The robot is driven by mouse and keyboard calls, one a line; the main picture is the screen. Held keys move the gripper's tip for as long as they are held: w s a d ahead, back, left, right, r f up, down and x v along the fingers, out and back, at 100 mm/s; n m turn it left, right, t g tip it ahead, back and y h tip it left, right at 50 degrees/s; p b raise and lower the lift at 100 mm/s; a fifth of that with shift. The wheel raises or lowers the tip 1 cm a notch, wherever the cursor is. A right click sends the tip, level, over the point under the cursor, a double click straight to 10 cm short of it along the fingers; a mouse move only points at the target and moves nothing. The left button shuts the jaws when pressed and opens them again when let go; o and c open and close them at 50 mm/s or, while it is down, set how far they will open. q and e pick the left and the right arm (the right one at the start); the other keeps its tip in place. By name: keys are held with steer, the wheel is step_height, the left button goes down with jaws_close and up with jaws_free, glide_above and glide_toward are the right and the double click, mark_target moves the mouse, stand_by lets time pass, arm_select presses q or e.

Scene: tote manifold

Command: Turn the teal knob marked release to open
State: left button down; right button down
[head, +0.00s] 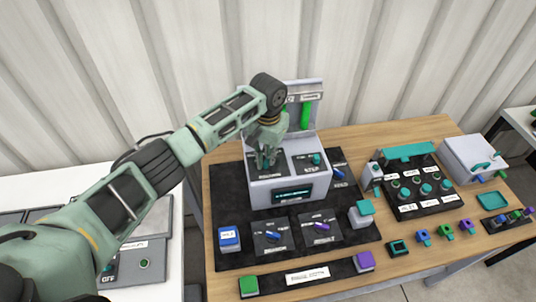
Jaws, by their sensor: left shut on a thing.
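A grey box (291,190) with a dark top panel and a small display stands on the black mat at the back of the wooden table. My left gripper (266,164) points down onto the left part of that panel. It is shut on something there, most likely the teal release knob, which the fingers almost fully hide. Another teal knob (317,159) sits on the right of the same panel, with a white label in front of it. I cannot read "release" on any label. My right gripper is not in view.
A grey upright plate with a green bar (306,114) rises behind the box. Blue (229,238), green (249,286), purple (364,262) and teal-topped (361,213) blocks stand around it. A dark knob panel (419,185) and a grey case (470,156) stand to the right.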

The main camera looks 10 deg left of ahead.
mark_target(268, 159)
arm_select(q)
steer(key=shift+r, duration=0.1)
stand_by(0.3)
steer(key=c, duration=1.8)
jaws_free()
step_height(268, 159, up, 12)
